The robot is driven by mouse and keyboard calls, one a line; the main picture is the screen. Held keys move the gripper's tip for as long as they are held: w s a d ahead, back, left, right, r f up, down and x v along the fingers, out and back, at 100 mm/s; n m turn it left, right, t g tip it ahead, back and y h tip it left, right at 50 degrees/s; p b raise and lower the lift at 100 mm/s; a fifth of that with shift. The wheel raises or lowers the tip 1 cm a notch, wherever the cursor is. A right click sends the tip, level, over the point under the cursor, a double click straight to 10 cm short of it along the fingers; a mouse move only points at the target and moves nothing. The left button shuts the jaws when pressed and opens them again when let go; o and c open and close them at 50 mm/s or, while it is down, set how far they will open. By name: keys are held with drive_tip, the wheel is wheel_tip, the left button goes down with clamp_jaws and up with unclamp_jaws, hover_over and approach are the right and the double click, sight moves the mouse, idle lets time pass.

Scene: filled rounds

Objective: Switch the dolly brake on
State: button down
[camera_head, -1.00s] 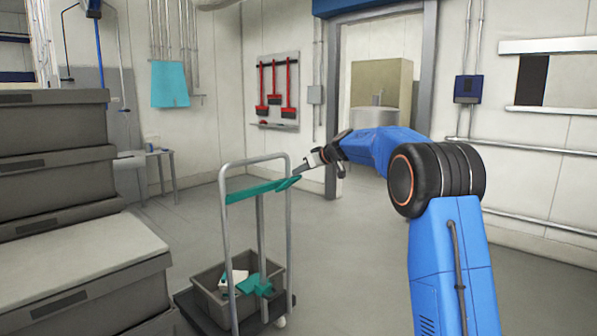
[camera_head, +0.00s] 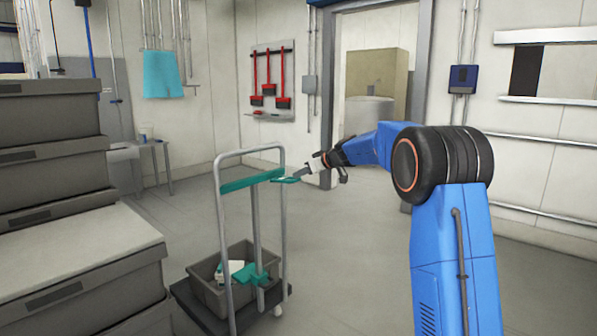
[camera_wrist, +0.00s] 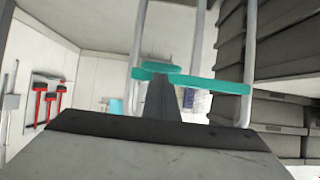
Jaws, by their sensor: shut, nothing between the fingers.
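The dolly (camera_head: 220,230) stands in front of me, a grey tubular handle frame on a dark base. A teal bar (camera_head: 250,182) crosses its frame. A short teal lever (camera_head: 285,180) sticks out at the bar's right end and looks about level; I take it for the brake lever. My gripper (camera_head: 298,176) is shut and empty, its tips at or very near this lever. In the wrist view the shut fingers (camera_wrist: 160,85) reach up to the teal paddle (camera_wrist: 160,67) beside the bar. I cannot tell whether they touch.
A grey bin (camera_head: 210,285) with teal and white items sits on the dolly base. Stacked grey crates (camera_head: 80,270) stand at the left. A small table (camera_head: 150,143) is by the back wall. Open floor lies right of and behind the dolly.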

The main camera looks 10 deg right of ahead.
drive_tip(key=shift+s+d+f, duration=0.1)
drive_tip(key=shift+s+f, duration=0.05)
drive_tip(key=shift+f, duration=0.9)
wheel_tip(320, 180, up, 5)
drive_tip(key=w, duration=0.1)
drive_tip(key=s+d+r, duration=0.1)
drive_tip(key=s+d, duration=0.4)
drive_tip(key=s, duration=0.3)
drive_tip(key=s+a+f+m+g+h, duration=0.1)
drive_tip(key=s+a+f+g, duration=0.15)
drive_tip(key=s, duration=1.25)
drive_tip(key=s+a+f+m+g+h, duration=0.15)
drive_tip(key=s+a, duration=0.25)
drive_tip(key=s, duration=1)
drive_tip(key=s+d+f+m+h, duration=0.1)
drive_tip(key=s+f, duration=0.4)
drive_tip(key=s, duration=0.5)
drive_tip(key=s+d+f+m+h, duration=0.2)
drive_tip(key=s+f, duration=0.3)
drive_tip(key=s, duration=0.5)
drive_tip(key=s+d+f+m+g+h, duration=0.1)
drive_tip(key=s+d+f, duration=0.1)
drive_tip(key=s+f, duration=0.3)
drive_tip(key=s, duration=0.4)
drive_tip(key=shift+s+d+m+h, duration=0.15)
drive_tip(key=shift+s+m+h, duration=0.2)
drive_tip(key=shift+s, duration=0.05)
